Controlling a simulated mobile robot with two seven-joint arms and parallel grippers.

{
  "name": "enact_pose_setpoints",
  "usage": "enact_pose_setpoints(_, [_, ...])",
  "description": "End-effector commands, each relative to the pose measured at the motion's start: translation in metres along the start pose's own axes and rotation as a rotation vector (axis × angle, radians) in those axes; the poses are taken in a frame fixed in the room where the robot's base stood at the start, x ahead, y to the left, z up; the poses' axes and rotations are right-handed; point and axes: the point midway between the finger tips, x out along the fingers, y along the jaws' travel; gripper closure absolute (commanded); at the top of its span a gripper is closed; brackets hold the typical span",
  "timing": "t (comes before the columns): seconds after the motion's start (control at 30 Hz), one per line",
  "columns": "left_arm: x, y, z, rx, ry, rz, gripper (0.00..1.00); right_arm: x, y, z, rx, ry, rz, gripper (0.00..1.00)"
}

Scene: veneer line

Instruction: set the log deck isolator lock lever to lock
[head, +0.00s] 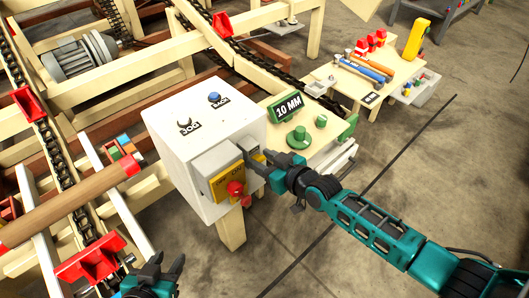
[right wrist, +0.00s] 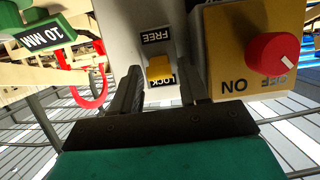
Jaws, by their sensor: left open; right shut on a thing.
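The isolator's yellow lock lever (right wrist: 160,68) sits between FREE and LOCK labels in the right wrist view, close to the LOCK label, which it partly covers. In the head view my right gripper (head: 254,158) is at the side of the white control box (head: 205,120), and its fingers partly hide the lever. The right gripper (right wrist: 160,85) is shut on the lever, one finger on each side. A red rotary knob (right wrist: 275,53) on a yellow ON/OFF plate is beside it; it also shows in the head view (head: 236,188). My left gripper (head: 166,268) is open and empty at the bottom left.
The box also carries a JOG selector (head: 184,124) and a blue BACK button (head: 214,97). A green 10 MM sign (head: 287,107) and green knobs stand behind my right gripper. A log (head: 75,203) lies left of the box. The floor at right is clear.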

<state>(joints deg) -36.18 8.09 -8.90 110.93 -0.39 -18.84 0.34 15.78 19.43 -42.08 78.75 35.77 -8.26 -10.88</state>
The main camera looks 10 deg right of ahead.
Motion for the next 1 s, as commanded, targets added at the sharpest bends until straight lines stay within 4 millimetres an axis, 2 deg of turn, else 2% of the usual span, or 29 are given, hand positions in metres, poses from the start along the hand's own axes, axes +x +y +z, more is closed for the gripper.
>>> enact_pose_setpoints(0.37, [-0.0011, 0.0032, -0.0028, 0.0, -0.002, 0.007, 0.57, 0.0003, -0.0001, -0.0003, 0.001, -0.01, 0.0, 0.86])
enact_pose_setpoints(0.4, [-0.0009, 0.0034, -0.0033, 0.0, -0.001, 0.007, 0.57, 0.0003, -0.0001, -0.0003, 0.001, -0.01, 0.0, 0.52])
enact_pose_setpoints(0.63, [0.001, 0.003, -0.0086, 0.002, 0.009, 0.007, 0.57, 0.0002, 0.0, -0.0003, 0.0, -0.01, 0.0, 0.31])
enact_pose_setpoints(0.87, [0.0012, 0.0029, -0.0099, 0.002, 0.011, 0.007, 0.57, -0.0004, 0.0001, -0.0003, 0.0, -0.01, 0.0, 0.31])
enact_pose_setpoints(1.0, [-0.0006, 0.0028, -0.012, 0.002, 0.011, 0.007, 0.57, -0.0091, 0.0005, -0.0003, 0.001, -0.011, 0.001, 0.31])
